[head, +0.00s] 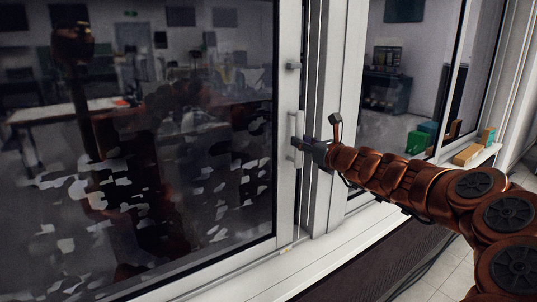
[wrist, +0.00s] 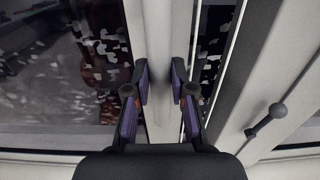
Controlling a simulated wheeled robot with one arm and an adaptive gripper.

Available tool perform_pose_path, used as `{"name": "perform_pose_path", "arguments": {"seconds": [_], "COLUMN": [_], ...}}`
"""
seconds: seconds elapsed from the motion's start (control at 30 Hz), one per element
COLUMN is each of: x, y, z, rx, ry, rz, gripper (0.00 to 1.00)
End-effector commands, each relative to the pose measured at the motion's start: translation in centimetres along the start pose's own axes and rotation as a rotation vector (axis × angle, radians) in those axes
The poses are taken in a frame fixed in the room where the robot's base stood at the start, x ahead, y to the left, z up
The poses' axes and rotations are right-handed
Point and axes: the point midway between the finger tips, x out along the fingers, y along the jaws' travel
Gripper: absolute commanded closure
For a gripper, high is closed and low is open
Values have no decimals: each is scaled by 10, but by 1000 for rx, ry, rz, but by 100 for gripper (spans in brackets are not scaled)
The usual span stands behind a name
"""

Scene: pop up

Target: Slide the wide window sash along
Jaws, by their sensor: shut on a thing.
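The wide window sash (head: 284,90) is a white-framed pane on the left in the head view, with dark, reflective glass. A pale upright handle (head: 292,158) sits on its right stile. My gripper (head: 302,147) is at this stile, at handle height. In the wrist view, my gripper (wrist: 160,84) has one finger on each side of a pale upright part of the sash (wrist: 160,30) and is shut on it. The exact contact with the handle is hidden by the fingers. A narrow dark strip shows between the sash stile and the frame post on its right.
A white frame post (head: 335,80) stands just right of the sash, with a second window beyond it. A dark knobbed lever (wrist: 267,120) is at right in the wrist view. Green and orange boxes (head: 420,138) stand near the sill at right. The white sill (head: 290,265) looks clear.

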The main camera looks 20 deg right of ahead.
Motion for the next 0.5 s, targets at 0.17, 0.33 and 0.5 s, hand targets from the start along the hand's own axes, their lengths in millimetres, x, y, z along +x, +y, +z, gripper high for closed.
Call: {"name": "perform_pose_path", "arguments": {"seconds": [0.17,0.33,0.5], "x": [0,1,1], "y": [12,22,32], "z": [0,-1,-2], "rx": [-1,2,2], "ry": [-2,-2,1], "rz": [4,6,5], "gripper": [100,100,100]}}
